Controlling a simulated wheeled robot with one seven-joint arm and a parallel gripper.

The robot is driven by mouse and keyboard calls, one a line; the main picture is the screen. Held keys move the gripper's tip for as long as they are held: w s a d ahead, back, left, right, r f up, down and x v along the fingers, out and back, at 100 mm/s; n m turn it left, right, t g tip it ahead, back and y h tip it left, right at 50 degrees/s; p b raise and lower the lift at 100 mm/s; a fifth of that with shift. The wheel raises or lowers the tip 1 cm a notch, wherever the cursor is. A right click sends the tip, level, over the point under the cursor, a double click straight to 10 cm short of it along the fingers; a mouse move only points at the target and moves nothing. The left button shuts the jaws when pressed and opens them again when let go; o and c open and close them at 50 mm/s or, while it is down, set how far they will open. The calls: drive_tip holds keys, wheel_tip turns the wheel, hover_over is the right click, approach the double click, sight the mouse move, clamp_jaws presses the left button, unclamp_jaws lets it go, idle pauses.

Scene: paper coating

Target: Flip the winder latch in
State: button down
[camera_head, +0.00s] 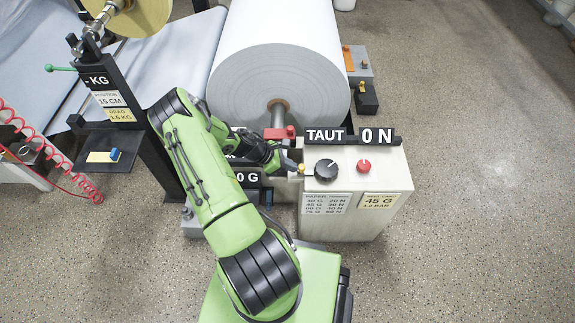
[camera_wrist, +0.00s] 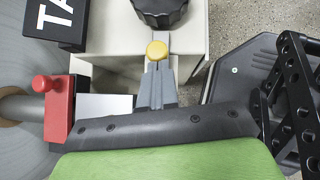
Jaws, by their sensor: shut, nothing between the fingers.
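The winder latch, a red block with a round knob, sits by the roll's shaft end in the head view (camera_head: 276,133). It also shows at the left of the wrist view (camera_wrist: 58,112), beside the grey shaft. My gripper (camera_head: 293,171) is to the front of the latch and apart from it, near the console's left edge. In the wrist view my gripper's grey fingers (camera_wrist: 157,70) are together and empty, pointing toward a yellow knob (camera_wrist: 157,50). Whether the fingertips touch that knob is unclear. The latch's lower part is partly hidden.
A pale console (camera_head: 355,215) with a black dial (camera_head: 326,169), a red knob (camera_head: 364,166) and a TAUT sign (camera_head: 325,136) stands right of my gripper. The large paper roll (camera_head: 280,70) is behind. A black post (camera_head: 150,140) stands left. Floor at right is clear.

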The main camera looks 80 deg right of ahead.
drive_tip(key=w+f+p+v, duration=0.1)
drive_tip(key=v, duration=0.5)
drive_tip(key=w+f+p+v, duration=0.1)
drive_tip(key=p+v, duration=0.1)
drive_tip(key=v, duration=0.5)
drive_tip(key=shift+a, duration=0.35)
drive_tip(key=w+a+r+m+t+p, duration=0.1)
drive_tip(key=w+a+r+t+p, duration=0.1)
drive_tip(key=w+a+r, duration=0.45)
drive_tip(key=w+a+r+m+t+y+p, duration=0.1)
drive_tip(key=w+a+r+t, duration=0.2)
drive_tip(key=r, duration=0.7)
drive_tip(key=w+a+r+m+t+p, duration=0.15)
drive_tip(key=w+a+r, duration=0.25)
drive_tip(key=a+r, duration=0.4)
drive_tip(key=s+a+r+t+y+p, duration=0.1)
drive_tip(key=s+a+r+t+p, duration=0.1)
drive_tip(key=s+a+r, duration=0.3)
drive_tip(key=s+a+r+t+y+p, duration=0.1)
drive_tip(key=s+a+r+t+p, duration=0.2)
drive_tip(key=a+r, duration=1)
drive_tip(key=s+m+t, duration=0.1)
drive_tip(key=s+t, duration=0.1)
drive_tip(key=shift+s+r, duration=0.3)
drive_tip(key=shift+s, duration=0.05)
